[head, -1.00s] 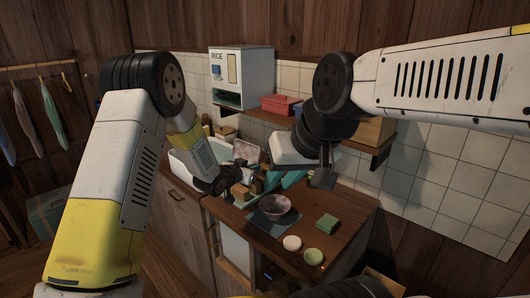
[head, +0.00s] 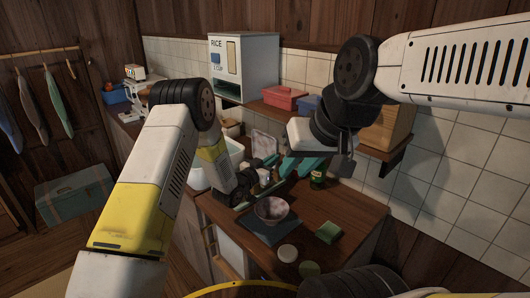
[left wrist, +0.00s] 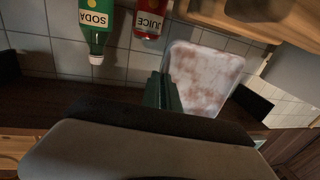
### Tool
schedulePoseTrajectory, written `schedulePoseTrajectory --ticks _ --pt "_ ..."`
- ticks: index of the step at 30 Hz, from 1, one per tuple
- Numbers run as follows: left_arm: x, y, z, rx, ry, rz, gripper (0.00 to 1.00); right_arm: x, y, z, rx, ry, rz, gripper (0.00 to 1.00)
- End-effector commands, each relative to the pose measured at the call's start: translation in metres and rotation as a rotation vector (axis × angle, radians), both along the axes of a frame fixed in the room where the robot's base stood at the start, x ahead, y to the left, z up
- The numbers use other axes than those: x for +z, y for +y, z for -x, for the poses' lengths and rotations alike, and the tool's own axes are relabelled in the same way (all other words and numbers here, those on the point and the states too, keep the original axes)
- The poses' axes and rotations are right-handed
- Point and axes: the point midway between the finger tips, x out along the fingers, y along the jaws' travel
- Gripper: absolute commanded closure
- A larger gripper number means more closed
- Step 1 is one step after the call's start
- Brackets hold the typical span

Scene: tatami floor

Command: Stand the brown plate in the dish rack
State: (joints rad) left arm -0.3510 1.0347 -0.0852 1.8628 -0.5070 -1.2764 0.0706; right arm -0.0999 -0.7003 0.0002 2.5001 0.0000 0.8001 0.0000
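I cannot make out a brown plate for certain in either view. Teal slabs or bars (head: 303,167) lie at the back of the wooden counter, half hidden by my arms; I cannot tell whether they belong to the dish rack. My left gripper (head: 245,193) is low over the counter, just left of the bowl, its fingertips hidden among small items. In the left wrist view a grey-brown body with a dark edge fills the foreground, with dark green upright pieces (left wrist: 165,95) beyond it. My right gripper (head: 340,166) hangs above the counter's back; its finger gap is unclear.
A pinkish bowl (head: 271,209) sits on a dark mat (head: 258,230). A green sponge (head: 328,232) and two round discs are nearby. A marbled board (left wrist: 205,75) leans at the wall beside soda (left wrist: 96,25) and juice (left wrist: 151,18) bottles. A shelf with a rice box (head: 243,62) is above.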

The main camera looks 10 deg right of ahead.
Motion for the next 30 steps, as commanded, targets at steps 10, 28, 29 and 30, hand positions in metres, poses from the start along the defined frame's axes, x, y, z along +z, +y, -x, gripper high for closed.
schedulePoseTrajectory --ticks 10,28,29,30 --pt "-0.025 0.000 0.000 0.001 -0.001 -0.001 1.00 0.000 0.000 0.000 0.000 0.000 0.000 0.74" --pt "-0.034 0.000 0.000 0.000 -0.001 0.001 1.00 0.000 0.000 0.000 0.000 0.000 0.000 0.74" --pt "-0.034 0.000 0.000 0.001 0.000 0.001 1.00 0.000 0.000 0.000 0.000 0.000 0.000 0.74" --pt "-0.033 0.000 0.001 0.001 0.000 0.001 1.00 0.000 0.000 0.000 0.000 0.000 0.000 0.74"
